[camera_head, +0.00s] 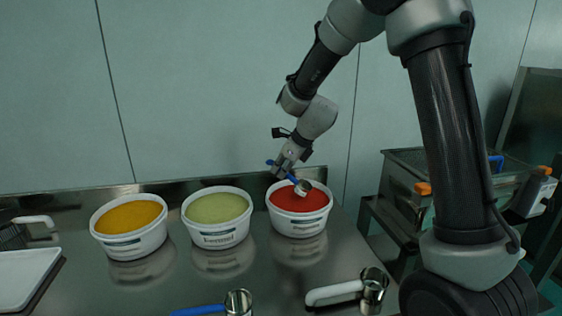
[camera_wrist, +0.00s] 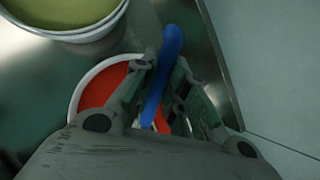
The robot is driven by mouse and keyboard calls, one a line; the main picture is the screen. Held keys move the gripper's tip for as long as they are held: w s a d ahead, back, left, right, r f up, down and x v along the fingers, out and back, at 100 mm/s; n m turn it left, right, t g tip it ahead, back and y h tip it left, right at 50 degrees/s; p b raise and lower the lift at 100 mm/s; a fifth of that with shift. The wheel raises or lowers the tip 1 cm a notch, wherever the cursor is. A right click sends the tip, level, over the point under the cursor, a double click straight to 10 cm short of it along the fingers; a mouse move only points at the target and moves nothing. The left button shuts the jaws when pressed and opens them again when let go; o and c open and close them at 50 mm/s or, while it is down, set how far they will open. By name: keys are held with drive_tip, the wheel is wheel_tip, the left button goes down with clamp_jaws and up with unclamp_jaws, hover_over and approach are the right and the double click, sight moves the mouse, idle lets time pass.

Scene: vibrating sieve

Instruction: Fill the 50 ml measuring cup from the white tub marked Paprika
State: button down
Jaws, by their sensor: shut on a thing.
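My gripper (camera_head: 283,168) is shut on the blue handle (camera_wrist: 170,45) of a small metal measuring cup (camera_head: 304,187). The cup is at the red powder in the right-hand white tub (camera_head: 300,229), near the back of the tub's opening. I cannot tell how deep the cup sits or whether it holds powder. The tub also shows in the wrist view (camera_wrist: 84,82), partly hidden behind my gripper, and the cup's bowl is hidden there. The tub's label and the cup's size marking are too small to read.
White tubs of green powder (camera_head: 219,237) and orange-yellow powder (camera_head: 130,245) stand to the left. A blue-handled metal cup (camera_head: 239,303) and a white-handled one (camera_head: 373,291) lie at the front. A white tray (camera_head: 25,278) is at the left. The sieve machine (camera_head: 440,162) is at the right.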

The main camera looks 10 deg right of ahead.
drive_tip(key=s+d+f, duration=0.2)
drive_tip(key=d+f, duration=0.1)
drive_tip(key=f, duration=0.4)
idle(0.5)
